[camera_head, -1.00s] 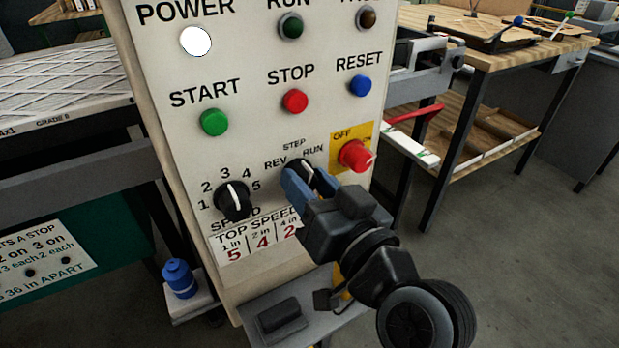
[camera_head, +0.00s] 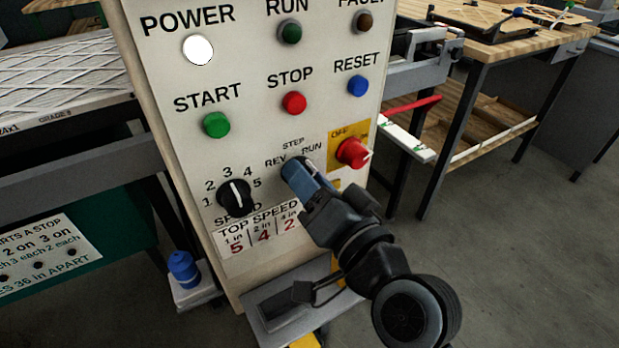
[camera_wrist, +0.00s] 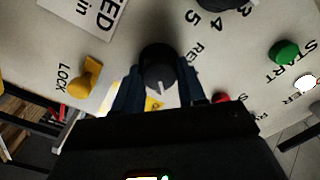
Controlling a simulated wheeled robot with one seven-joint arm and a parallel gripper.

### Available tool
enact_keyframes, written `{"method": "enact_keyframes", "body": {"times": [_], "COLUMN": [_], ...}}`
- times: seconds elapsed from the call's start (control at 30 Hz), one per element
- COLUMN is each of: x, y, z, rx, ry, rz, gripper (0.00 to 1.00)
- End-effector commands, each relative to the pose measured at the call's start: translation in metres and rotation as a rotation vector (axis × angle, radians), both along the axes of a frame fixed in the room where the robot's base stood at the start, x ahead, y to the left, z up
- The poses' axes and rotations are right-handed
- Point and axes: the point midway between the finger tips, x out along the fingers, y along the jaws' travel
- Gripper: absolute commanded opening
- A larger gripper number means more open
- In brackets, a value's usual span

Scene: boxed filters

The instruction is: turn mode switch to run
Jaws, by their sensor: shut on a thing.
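The mode switch is a black round knob (camera_wrist: 158,66) with a white pointer line, on the cream control panel (camera_head: 262,60). In the head view, its REV, STEP and RUN labels (camera_head: 312,147) sit above it and the gripper covers most of it. My gripper (camera_head: 303,172) is shut on the knob, and in the wrist view its dark blue fingers (camera_wrist: 160,85) stand on either side of it. The pointer line faces the bottom of the wrist picture, away from REV. Its exact alignment with RUN is not clear.
The black speed knob (camera_head: 235,198) is left of my gripper, and the red OFF knob (camera_head: 352,153) is close on its right. A yellow LOCK part (camera_wrist: 88,75) shows in the wrist view. A grey ledge (camera_head: 262,300) lies below. Open floor is at right.

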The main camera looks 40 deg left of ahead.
Motion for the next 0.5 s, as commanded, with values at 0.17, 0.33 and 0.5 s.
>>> {"method": "enact_keyframes", "body": {"times": [0.17, 0.33, 0.5], "x": [0.0011, 0.0011, 0.0007], "y": [-0.0006, -0.0006, -0.0003], "z": [0.0007, 0.0005, 0.0003], "rx": [0.002, 0.001, 0.001], "ry": [0.000, -0.001, -0.001], "rz": [-0.003, -0.003, -0.001], "gripper": [0.10, 0.47, 0.63]}}
